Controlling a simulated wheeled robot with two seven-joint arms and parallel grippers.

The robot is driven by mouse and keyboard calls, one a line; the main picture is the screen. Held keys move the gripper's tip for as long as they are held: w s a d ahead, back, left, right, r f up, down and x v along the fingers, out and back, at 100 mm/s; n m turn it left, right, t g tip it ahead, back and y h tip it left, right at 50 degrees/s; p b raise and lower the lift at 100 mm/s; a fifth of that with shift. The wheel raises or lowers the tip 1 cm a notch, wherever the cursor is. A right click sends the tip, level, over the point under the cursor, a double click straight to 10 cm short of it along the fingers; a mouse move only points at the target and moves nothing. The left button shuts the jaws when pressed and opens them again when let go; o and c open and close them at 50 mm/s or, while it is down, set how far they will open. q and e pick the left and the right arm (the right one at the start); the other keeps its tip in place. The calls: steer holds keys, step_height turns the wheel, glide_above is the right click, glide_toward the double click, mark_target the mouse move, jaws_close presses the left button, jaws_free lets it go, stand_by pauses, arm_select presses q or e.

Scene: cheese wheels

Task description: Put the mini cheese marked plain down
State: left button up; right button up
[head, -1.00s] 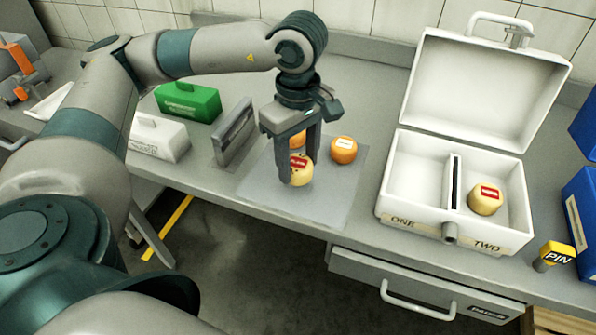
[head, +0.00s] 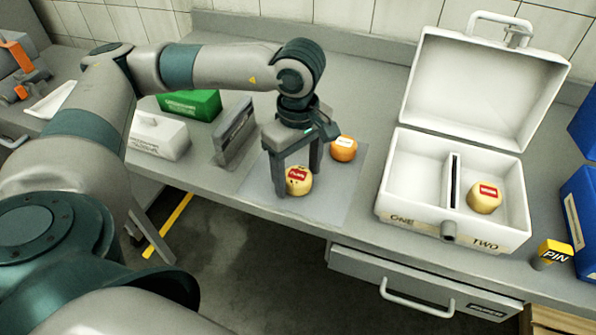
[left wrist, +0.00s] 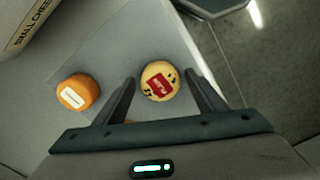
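A pale yellow mini cheese (head: 299,186) with a red label and dark specks rests on the grey mat (head: 333,203) near its front. The label's word is too small to read. My left gripper (head: 296,182) points down over this cheese, its two fingers on either side of it. In the left wrist view the speckled cheese (left wrist: 171,92) sits between the spread fingers (left wrist: 165,88) with gaps at both sides, so the gripper is open. An orange cheese (head: 343,154) with a white label stands behind and right on the mat. My right gripper is out of view.
A white open case (head: 405,222) at the right has compartments ONE and TWO; another yellow cheese (head: 484,202) with a red label lies in TWO. A grey upright block (head: 234,135), a white box (head: 160,140) and a green box (head: 190,104) stand left of the mat.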

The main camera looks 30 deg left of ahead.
mark_target(298, 175)
arm_select(q)
steer(key=shift+r, duration=0.1)
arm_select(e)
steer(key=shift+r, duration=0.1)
arm_select(q)
steer(key=shift+r+p, duration=0.15)
steer(key=shift+p, duration=0.15)
steer(key=shift+r+b, duration=0.35)
steer(key=shift+r, duration=0.45)
step_height(298, 175, up, 10)
steer(key=b, duration=0.1)
steer(key=shift+r, duration=0.15)
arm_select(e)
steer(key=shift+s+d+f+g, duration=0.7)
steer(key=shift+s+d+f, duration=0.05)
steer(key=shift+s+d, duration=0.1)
